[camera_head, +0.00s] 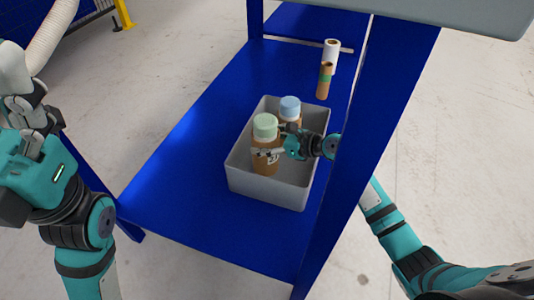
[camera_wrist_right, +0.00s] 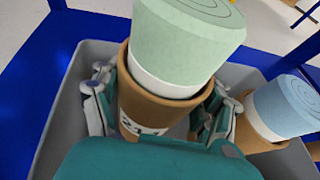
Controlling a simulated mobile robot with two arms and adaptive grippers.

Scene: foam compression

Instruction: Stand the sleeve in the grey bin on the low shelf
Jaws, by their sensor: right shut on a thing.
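The brown sleeve (camera_head: 264,164) with a pale green foam plug (camera_head: 265,127) in its top is upright inside the grey bin (camera_head: 266,192) on the low blue shelf. My right gripper (camera_head: 270,151) reaches in from the right and is shut on this sleeve. In the right wrist view the fingers are on both sides of the sleeve (camera_wrist_right: 150,108), below its rim, with a printed label partly hidden by my gripper. Whether its base touches the bin floor is hidden. My left gripper (camera_head: 22,108) is at the far left, away from the bin; its fingers are unclear.
A second brown sleeve with a blue foam plug (camera_head: 290,108) stands in the bin behind the first; it also shows in the right wrist view (camera_wrist_right: 284,105). A blue upright panel (camera_head: 372,130) borders the shelf's right.

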